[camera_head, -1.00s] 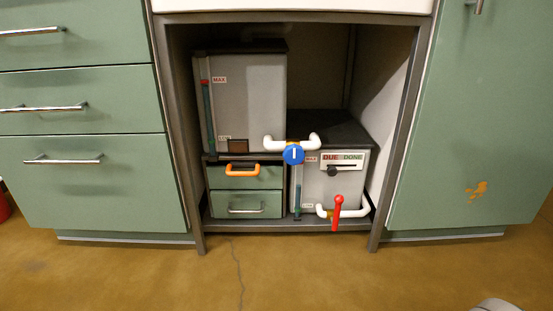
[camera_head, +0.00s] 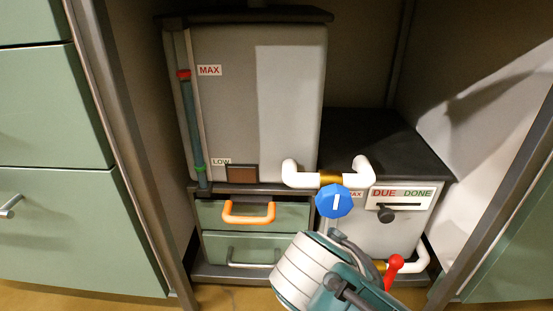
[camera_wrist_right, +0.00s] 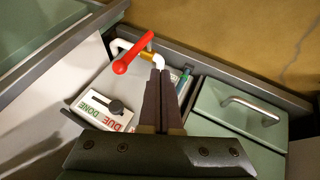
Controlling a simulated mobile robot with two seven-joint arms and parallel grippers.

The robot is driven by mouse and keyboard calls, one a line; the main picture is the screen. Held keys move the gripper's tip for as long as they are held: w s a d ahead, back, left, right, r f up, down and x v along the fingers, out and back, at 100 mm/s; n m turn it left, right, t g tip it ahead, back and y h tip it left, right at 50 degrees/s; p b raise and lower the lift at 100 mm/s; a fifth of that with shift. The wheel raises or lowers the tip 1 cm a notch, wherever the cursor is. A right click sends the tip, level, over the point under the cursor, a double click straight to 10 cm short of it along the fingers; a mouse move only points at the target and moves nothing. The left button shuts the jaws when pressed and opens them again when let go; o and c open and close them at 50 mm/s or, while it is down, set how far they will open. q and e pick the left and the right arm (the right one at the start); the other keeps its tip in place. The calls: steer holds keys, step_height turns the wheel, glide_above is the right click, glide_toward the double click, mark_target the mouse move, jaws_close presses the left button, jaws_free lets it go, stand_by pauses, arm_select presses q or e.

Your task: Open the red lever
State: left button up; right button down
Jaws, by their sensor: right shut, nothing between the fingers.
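The red lever (camera_head: 393,269) sits on the white pipe (camera_head: 422,258) low at the front of the small grey tank (camera_head: 400,228). In the head view my right arm hides part of it. In the right wrist view the red lever (camera_wrist_right: 133,54) shows whole, with its round knob pointing away from the pipe's brass fitting. My right gripper (camera_wrist_right: 160,74) is shut and empty; its fingertips appear just beside the lever in that view. I cannot tell whether they touch it. In the head view its fingers are hidden behind my arm. My left gripper is not in view.
A blue valve knob (camera_head: 335,201) sits on the upper pipe, close above my right arm. A DUE/DONE slider (camera_head: 387,213) is on the small tank. A drawer with an orange handle (camera_head: 248,217) stands left of it, under the large tank (camera_head: 255,105). Cabinet frame posts bound the opening.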

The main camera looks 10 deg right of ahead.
arm_select(q)
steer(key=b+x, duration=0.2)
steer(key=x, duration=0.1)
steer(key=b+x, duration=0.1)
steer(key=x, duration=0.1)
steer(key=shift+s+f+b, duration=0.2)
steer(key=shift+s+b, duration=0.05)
steer(key=shift+b, duration=0.15)
arm_select(e)
steer(key=w+d+f, duration=0.2)
steer(key=d+f, duration=0.2)
steer(key=d, duration=0.3)
steer(key=shift+w+f, duration=0.2)
steer(key=shift+w, duration=0.2)
